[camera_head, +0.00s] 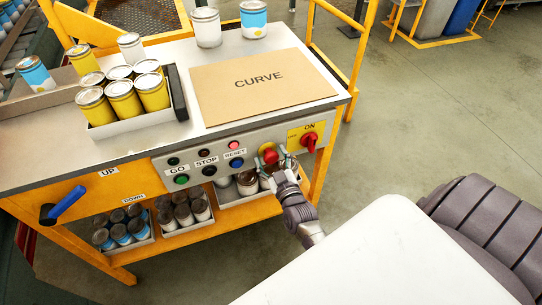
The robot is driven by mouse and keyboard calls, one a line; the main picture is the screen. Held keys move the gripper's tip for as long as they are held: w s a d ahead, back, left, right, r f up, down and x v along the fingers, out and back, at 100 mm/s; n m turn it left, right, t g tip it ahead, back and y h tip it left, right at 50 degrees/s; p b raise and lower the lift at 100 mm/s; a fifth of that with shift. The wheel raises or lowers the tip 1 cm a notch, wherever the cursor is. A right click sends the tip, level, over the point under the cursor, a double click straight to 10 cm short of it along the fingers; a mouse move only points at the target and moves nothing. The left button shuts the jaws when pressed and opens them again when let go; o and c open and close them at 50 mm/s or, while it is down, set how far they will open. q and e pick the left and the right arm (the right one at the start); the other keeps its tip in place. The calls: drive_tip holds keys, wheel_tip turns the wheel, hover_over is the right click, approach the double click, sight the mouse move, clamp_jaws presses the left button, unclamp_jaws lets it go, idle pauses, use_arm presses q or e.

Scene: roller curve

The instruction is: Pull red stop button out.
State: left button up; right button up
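The red stop button (270,156) sits on a yellow backing on the front panel of the workbench, right of the RESET label. My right gripper (272,161) is at the panel in front of it, with its fingers spread to either side of the red button. The fingers look open, and any contact with the button is too small to make out. My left gripper is not in view.
A red rotary ON/OFF switch (309,141) is close to the right of the gripper. GO, STOP and RESET buttons (208,171) are to the left. Cans and a cardboard CURVE sheet (255,98) lie on the benchtop. A blue-handled lever (67,202) is at left.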

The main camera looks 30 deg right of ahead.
drive_tip(key=shift+w, duration=0.1)
drive_tip(key=v, duration=1.2)
drive_tip(key=s+a+f+g+y, duration=0.1)
drive_tip(key=s+a+f+g, duration=0.25)
drive_tip(key=f, duration=0.65)
drive_tip(key=s+a+f+n+g+y, duration=0.15)
drive_tip(key=s+f, duration=0.25)
drive_tip(key=f, duration=0.5)
drive_tip(key=s+a+f+g+y, duration=0.2)
drive_tip(key=s+a+f+g, duration=0.15)
drive_tip(key=f, duration=0.65)
drive_tip(key=s+d+f+g, duration=0.1)
drive_tip(key=s+f+g, duration=0.3)
drive_tip(key=s, duration=0.6)
drive_tip(key=s+d+f+g, duration=0.2)
drive_tip(key=s+f+g, duration=0.2)
drive_tip(key=s+f, duration=0.4)
drive_tip(key=s, duration=0.2)
drive_tip(key=shift+s, duration=0.4)
